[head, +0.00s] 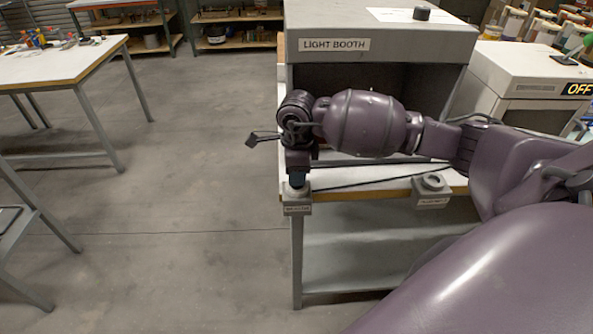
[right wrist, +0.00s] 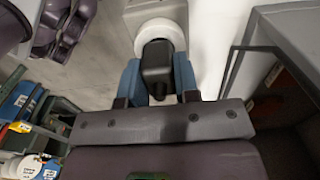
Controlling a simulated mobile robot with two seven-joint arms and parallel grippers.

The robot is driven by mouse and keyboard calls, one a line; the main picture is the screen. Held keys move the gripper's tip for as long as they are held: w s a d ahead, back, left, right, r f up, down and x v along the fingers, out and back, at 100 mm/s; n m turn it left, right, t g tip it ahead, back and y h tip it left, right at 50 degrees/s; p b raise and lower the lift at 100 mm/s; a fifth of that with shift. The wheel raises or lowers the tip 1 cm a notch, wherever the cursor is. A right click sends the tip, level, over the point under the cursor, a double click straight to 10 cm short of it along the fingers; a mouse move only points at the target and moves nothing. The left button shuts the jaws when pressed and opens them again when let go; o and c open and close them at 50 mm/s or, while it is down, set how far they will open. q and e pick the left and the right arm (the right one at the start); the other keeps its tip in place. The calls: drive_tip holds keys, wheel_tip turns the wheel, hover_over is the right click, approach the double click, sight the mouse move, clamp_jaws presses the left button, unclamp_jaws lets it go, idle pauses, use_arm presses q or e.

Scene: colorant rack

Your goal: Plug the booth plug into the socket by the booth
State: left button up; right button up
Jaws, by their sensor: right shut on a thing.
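My right gripper (head: 297,178) points down at the front left corner of the light booth's table. In the right wrist view its blue fingers (right wrist: 157,80) are shut on the black booth plug (right wrist: 156,66). The plug is over the round white face of a socket (right wrist: 160,30) on a grey block. In the head view this labelled socket block (head: 297,208) is on the table's front edge, directly under the gripper. The plug's front end is hidden, so I cannot tell how deep it sits. My left gripper is not in view.
The light booth (head: 375,45) stands behind my right arm. A second labelled socket block (head: 431,203) is on the front edge farther right. A black cable (head: 375,181) lies across the tabletop. A cabinet with an OFF sign (head: 579,89) stands right.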

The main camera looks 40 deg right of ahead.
drive_tip(key=shift+f, duration=0.3)
drive_tip(key=o, duration=1)
wheel_tip(320, 180, up, 11)
drive_tip(key=shift+f+b, duration=0.1)
drive_tip(key=shift+b, duration=0.2)
